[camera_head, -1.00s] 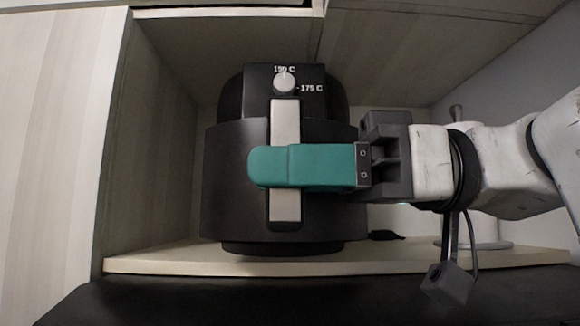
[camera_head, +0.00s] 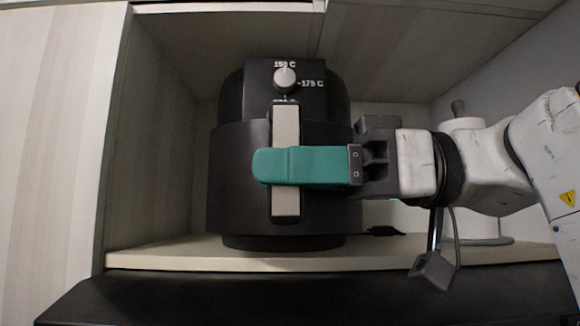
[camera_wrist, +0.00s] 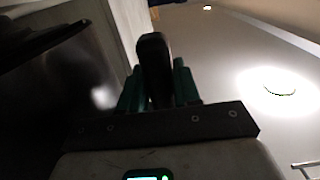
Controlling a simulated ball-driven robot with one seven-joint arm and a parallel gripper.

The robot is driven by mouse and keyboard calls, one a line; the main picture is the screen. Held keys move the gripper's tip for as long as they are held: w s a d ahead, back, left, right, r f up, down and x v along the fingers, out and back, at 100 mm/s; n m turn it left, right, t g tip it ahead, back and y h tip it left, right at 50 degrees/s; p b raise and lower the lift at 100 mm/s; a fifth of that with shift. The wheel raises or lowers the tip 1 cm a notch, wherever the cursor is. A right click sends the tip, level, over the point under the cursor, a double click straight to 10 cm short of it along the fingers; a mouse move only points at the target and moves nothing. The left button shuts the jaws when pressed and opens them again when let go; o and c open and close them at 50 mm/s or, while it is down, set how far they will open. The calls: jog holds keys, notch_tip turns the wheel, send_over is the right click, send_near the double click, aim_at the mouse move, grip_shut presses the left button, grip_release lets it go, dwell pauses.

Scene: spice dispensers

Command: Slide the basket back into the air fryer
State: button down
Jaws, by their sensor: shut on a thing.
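The black air fryer (camera_head: 312,103) stands in an open wooden shelf bay, its dial and temperature marks showing on top. Its basket (camera_head: 240,200) has a wide black front that still stands forward of the fryer body. The basket's upright handle (camera_head: 286,125) has a pale grey face. My gripper (camera_head: 264,166) comes in from the right, with a teal finger across the handle's middle. In the wrist view the dark handle (camera_wrist: 154,62) sits between the two teal fingers of my gripper (camera_wrist: 158,82), which is shut on it. The finger hides part of the handle.
The wooden shelf board (camera_head: 160,257) runs under the fryer, with a black front edge below it. Wooden side and back walls enclose the bay.

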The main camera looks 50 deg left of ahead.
jog(key=shift+w+a, duration=1.4)
jog(key=shift+a, duration=0.3)
jog(key=shift+w+a, duration=1.4)
jog(key=shift+a, duration=0.25)
dwell(0.7)
jog(key=c, duration=0.7)
grip_release()
jog(key=shift+w+f, duration=0.1)
jog(key=shift+v, duration=3.75)
